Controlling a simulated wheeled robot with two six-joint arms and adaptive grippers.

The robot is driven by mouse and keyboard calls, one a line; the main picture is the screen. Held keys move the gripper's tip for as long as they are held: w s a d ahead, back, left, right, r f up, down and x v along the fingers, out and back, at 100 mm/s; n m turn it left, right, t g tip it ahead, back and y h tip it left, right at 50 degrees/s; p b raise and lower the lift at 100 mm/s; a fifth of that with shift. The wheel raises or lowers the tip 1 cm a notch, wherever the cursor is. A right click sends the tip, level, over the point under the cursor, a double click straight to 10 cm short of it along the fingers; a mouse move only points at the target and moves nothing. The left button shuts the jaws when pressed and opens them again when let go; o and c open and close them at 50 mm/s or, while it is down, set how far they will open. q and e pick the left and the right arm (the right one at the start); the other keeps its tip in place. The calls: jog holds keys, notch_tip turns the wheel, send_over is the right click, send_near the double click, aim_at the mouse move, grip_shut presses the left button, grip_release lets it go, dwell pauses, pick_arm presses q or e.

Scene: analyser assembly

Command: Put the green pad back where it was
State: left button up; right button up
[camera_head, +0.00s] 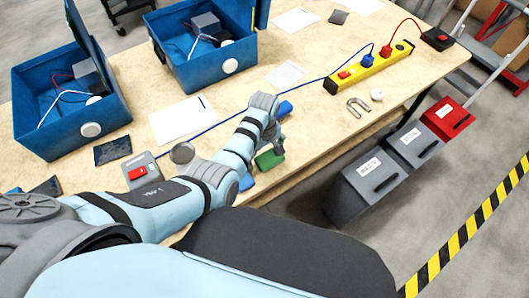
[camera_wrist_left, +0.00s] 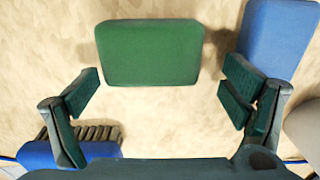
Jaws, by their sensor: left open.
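The green pad (camera_head: 268,159) lies on the wooden table near its front edge, just beyond my left arm's wrist. In the left wrist view the green pad (camera_wrist_left: 150,53) lies flat and whole ahead of the fingers. My left gripper (camera_wrist_left: 162,95) is open and empty, with one finger to each side of the pad's near edge and bare table between them. In the head view the left gripper (camera_head: 278,145) is small and partly hidden by its own wrist. My right gripper is not in view.
A blue pad (camera_wrist_left: 280,40) lies close right of the green one. A blue item with dark ridges (camera_wrist_left: 90,133) is by the left finger. Blue boxes (camera_head: 60,128) stand at the back left. A yellow power strip (camera_head: 372,70) and grey bins (camera_head: 370,186) are to the right.

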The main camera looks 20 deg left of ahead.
aim_at(265, 153)
pick_arm(q)
notch_tip(265, 153, up, 4)
jog(key=shift+w+f+p, duration=0.15)
jog(key=shift+p, duration=0.6)
notch_tip(265, 153, up, 8)
jog(key=p, duration=0.1)
jog(key=shift+p, duration=0.35)
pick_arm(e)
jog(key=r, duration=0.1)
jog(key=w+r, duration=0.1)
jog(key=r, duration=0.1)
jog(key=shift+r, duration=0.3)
